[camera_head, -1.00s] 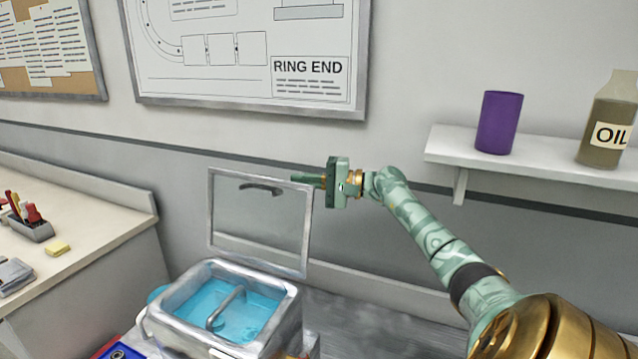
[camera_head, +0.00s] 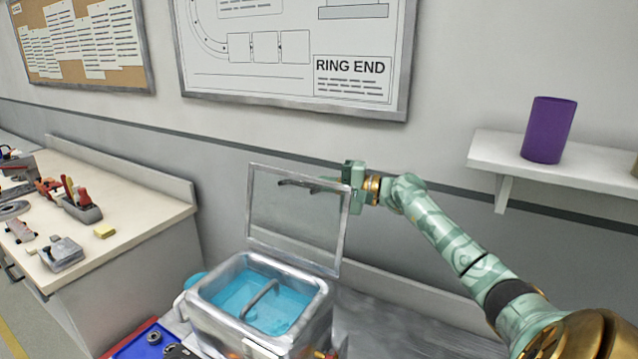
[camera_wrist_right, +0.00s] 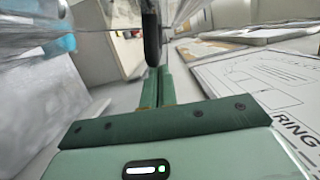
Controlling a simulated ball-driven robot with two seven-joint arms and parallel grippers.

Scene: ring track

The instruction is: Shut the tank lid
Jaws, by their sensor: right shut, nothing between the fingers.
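The tank (camera_head: 318,318) is a pale metal box holding blue water, with a bent metal pipe across it, low in the middle of the head view. Its lid (camera_head: 290,222), a clear pane in a grey frame, stands open and upright at the tank's back edge. A dark handle (camera_head: 297,183) shows near the lid's top; it also shows in the right wrist view (camera_wrist_right: 151,40), just beyond my fingertips. My right gripper (camera_head: 327,185) is shut and empty. Its fingers appear behind the pane's upper right, pointing left toward the handle; contact is unclear. My left gripper is out of view.
A workbench (camera_head: 150,215) with tools and a yellow block stands at the left. A shelf (camera_head: 590,164) with a purple cup (camera_head: 548,130) is on the wall at the right. A blue tray (camera_head: 143,343) with parts lies at the tank's lower left.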

